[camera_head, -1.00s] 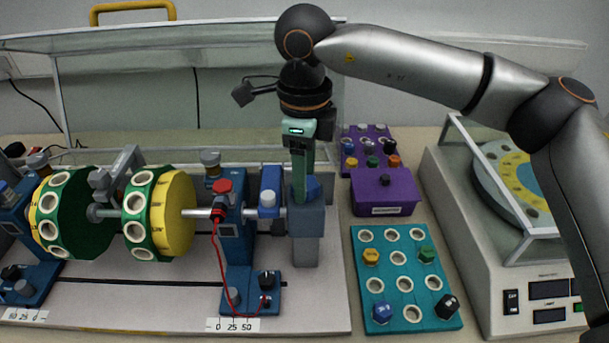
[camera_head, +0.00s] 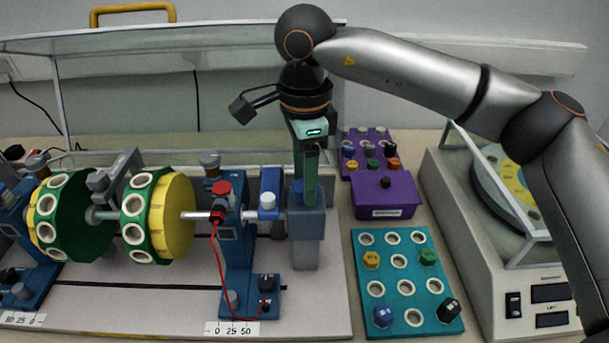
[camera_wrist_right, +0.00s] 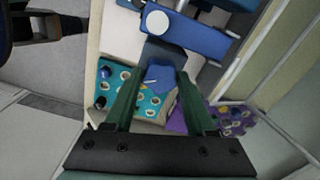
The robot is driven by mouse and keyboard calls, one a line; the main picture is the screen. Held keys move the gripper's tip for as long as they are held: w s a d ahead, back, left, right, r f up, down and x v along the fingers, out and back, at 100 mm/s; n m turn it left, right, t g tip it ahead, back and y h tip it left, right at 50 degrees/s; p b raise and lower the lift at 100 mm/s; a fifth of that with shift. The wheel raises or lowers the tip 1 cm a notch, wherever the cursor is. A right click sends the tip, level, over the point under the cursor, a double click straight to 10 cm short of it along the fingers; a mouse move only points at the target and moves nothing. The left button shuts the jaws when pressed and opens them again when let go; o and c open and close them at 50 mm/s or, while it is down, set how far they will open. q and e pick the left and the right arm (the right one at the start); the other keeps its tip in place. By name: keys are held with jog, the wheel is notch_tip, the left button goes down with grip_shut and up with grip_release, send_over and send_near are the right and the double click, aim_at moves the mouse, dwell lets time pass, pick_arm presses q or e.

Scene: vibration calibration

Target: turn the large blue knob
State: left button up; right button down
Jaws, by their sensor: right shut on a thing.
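The large blue knob (camera_wrist_right: 159,78) shows between my finger tips in the right wrist view, on top of a grey-blue block (camera_head: 306,222) at the right end of the drum rig. My right gripper (camera_head: 305,190) points down onto the block, and its green fingers (camera_wrist_right: 158,88) are shut on the knob. In the head view the fingers hide the knob, so its turn angle cannot be read. My left gripper is not in view.
Left of the block stand a blue bracket (camera_head: 268,200), a red-capped terminal with a red wire, and the green-and-yellow drums (camera_head: 170,215). To the right are a purple box (camera_head: 385,197), a teal panel (camera_head: 405,262) and a white turntable machine (camera_head: 470,250).

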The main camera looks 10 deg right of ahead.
jog(key=shift+c, duration=1.1)
grip_release()
notch_tip(320, 180, up, 13)
jog(key=shift+f+p, duration=0.2)
jog(key=shift+p, duration=0.2)
